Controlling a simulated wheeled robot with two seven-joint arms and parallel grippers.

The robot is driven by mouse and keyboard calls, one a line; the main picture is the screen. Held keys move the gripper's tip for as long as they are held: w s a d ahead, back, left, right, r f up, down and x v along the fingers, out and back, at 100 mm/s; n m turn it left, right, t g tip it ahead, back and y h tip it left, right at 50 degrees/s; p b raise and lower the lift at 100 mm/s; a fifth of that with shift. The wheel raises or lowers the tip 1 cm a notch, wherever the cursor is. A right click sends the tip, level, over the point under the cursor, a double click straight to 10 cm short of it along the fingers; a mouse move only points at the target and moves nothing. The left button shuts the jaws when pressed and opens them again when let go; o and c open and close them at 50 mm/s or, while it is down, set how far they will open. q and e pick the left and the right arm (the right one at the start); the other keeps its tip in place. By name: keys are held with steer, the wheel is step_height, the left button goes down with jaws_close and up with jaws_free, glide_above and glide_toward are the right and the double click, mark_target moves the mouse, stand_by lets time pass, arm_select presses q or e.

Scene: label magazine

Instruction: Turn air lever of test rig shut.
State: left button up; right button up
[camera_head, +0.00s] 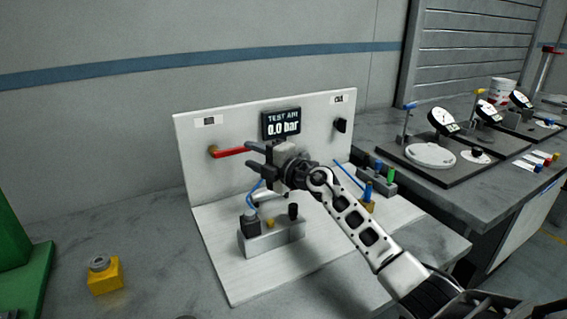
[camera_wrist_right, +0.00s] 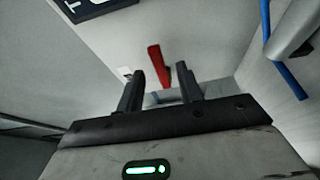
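The test rig has a white upright panel (camera_head: 320,120) on a white base (camera_head: 235,270). Its red air lever (camera_head: 230,152) lies about level, running right from a brass fitting (camera_head: 212,151) on the panel's left. My right gripper (camera_head: 251,155) is open, with its fingers pointing left near the lever's free right end. In the right wrist view the red lever (camera_wrist_right: 158,67) shows in the gap between the two open fingers (camera_wrist_right: 159,80); I see no grip on it. Whether its end is inside the gap is unclear. My left gripper is out of view.
A display (camera_head: 281,124) on the panel reads TEST AIR 0.0 bar. A grey block (camera_head: 270,238) with fittings and blue hose stands below my right gripper. A yellow block (camera_head: 105,276) sits on the left of the table. Dial gauges (camera_head: 442,121) stand on the right bench.

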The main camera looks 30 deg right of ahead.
steer(key=v, duration=1.1)
steer(key=shift+p, duration=0.35)
